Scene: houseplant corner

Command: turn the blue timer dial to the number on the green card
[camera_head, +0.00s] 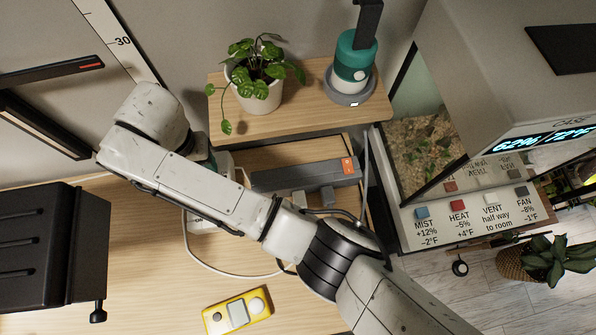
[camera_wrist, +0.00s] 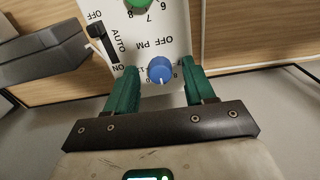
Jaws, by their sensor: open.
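The blue timer dial (camera_wrist: 160,70) sits on a white panel (camera_wrist: 150,40) with upside-down print, including "OFF PM", in the wrist view. A pale mark shows on its lower edge; the numbers around it are too small to read surely. My gripper (camera_wrist: 160,74) is open, its green fingers at either side of the dial in the picture, with gaps between. I cannot tell how far the fingertips are from the panel. In the head view my arm hides most of the panel and the gripper. I see no green card in either view.
A green dial (camera_wrist: 137,4) and a black slider switch (camera_wrist: 97,29) marked OFF, AUTO, ON share the panel. A grey power strip (camera_head: 305,176), a yellow meter (camera_head: 237,311) and a black box (camera_head: 45,245) lie around my arm. A potted plant (camera_head: 258,97) stands on the shelf.

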